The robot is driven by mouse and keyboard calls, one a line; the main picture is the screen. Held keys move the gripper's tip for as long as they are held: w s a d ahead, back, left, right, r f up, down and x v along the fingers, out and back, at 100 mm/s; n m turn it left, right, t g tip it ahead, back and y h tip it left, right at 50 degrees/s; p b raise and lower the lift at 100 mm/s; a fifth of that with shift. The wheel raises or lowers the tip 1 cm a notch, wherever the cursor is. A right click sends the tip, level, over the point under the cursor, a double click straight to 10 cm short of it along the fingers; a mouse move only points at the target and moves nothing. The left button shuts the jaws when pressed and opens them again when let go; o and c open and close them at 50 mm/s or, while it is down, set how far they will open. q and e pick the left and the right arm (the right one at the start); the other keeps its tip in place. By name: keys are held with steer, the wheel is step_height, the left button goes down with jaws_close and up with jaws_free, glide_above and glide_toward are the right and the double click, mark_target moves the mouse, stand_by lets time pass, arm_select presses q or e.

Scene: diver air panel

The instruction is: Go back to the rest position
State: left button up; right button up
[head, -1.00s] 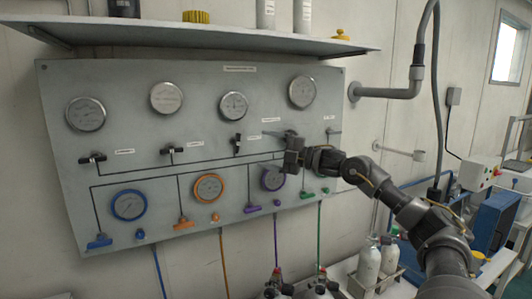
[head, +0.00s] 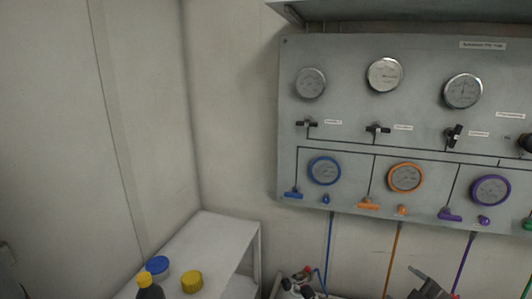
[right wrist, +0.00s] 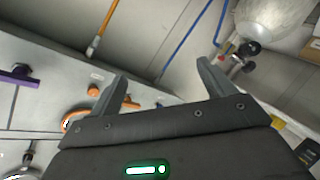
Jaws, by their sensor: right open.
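My right gripper (head: 428,284) shows at the bottom edge of the head view, below the panel and apart from it. In the right wrist view its two fingers (right wrist: 163,72) are spread wide with nothing between them. The grey air panel (head: 290,110) fills the right of the head view, its right side cut off. It carries round gauges, black valve handles and blue, orange and purple handles below. In the wrist view the panel (right wrist: 50,75) lies at the left, near the left finger. My left gripper is not in view.
A white bench (head: 205,240) at lower left holds a blue lid (head: 157,267), a yellow lid (head: 192,282) and a dark bottle with a yellow cap (head: 148,288). A shelf (head: 420,12) juts out above the panel. Coloured hoses hang below it. A rounded tank (right wrist: 275,25) shows in the wrist view.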

steer(key=s+a+f+m+g, duration=0.3)
steer(key=s+a+f+g, duration=0.15)
steer(key=s, duration=0.55)
steer(key=s+a+f+m+g+h, duration=0.1)
steer(key=s+a+f+m+g, duration=0.35)
steer(key=s, duration=0.65)
steer(key=s+a+f+m+g, duration=0.1)
steer(key=s+a+f+g, duration=0.1)
steer(key=s+a+f, duration=0.6)
steer(key=s+d+f+g, duration=0.1)
steer(key=s+f, duration=0.1)
steer(key=f, duration=1)
steer(key=s+d+f, duration=0.1)
steer(key=s+f, duration=0.1)
steer(key=f, duration=0.9)
steer(key=s+d+f+g, duration=0.1)
steer(key=s+d+f, duration=0.2)
steer(key=s+f, duration=1.3)
